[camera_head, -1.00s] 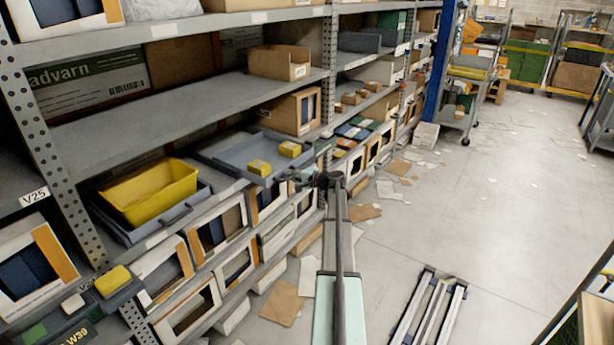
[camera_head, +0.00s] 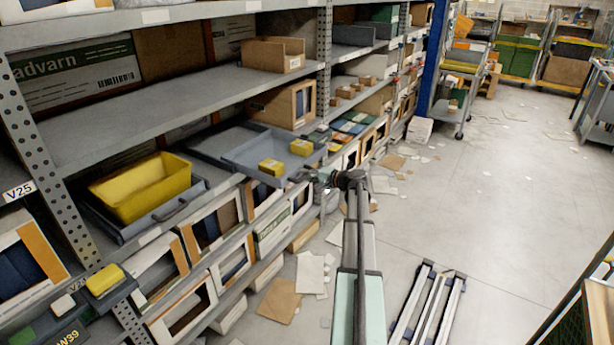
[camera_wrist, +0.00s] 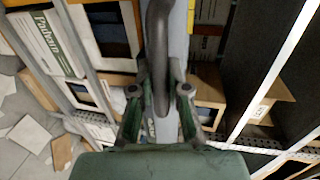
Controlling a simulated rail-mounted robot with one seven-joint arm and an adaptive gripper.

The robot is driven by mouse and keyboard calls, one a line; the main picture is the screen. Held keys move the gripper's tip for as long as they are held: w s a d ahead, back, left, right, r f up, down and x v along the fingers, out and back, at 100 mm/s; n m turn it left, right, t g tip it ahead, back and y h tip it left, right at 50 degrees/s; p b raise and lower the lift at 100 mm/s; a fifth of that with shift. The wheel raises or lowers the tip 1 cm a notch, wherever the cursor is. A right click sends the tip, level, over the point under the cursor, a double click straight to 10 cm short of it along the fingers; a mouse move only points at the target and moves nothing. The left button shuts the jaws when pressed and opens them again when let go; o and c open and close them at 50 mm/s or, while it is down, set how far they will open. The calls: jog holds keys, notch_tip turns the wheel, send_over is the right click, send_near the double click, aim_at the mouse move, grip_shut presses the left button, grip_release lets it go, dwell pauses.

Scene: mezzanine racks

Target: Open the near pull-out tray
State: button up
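A grey-blue pull-out tray (camera_head: 250,151) carries two small yellow boxes (camera_head: 271,167) and sticks out from the rack over the aisle. My gripper (camera_head: 308,177) is at its front edge, at the end of my arm. In the wrist view my gripper (camera_wrist: 160,85) has its two green fingers on either side of a dark curved handle (camera_wrist: 158,35), closed on it. The tray's grey-blue front (camera_wrist: 179,35) shows beside the handle. A second tray (camera_head: 198,190), closer to the camera, holds a yellow bin (camera_head: 145,187); its handle faces the aisle and my gripper is apart from it.
Open-fronted boxes (camera_head: 210,225) fill the shelf below the trays. A grey shelf (camera_head: 160,115) runs above. A rack post (camera_head: 324,60) stands behind the tray. Cardboard and paper (camera_head: 282,300) litter the floor; the aisle (camera_head: 470,220) is otherwise largely clear.

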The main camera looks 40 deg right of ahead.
jog(key=o, duration=0.4)
jog(key=shift+c, duration=0.2)
jog(key=shift+s, duration=0.1)
jog(key=v, duration=1.1)
jog(key=shift+s, duration=0.4)
jog(key=shift+d, duration=0.1)
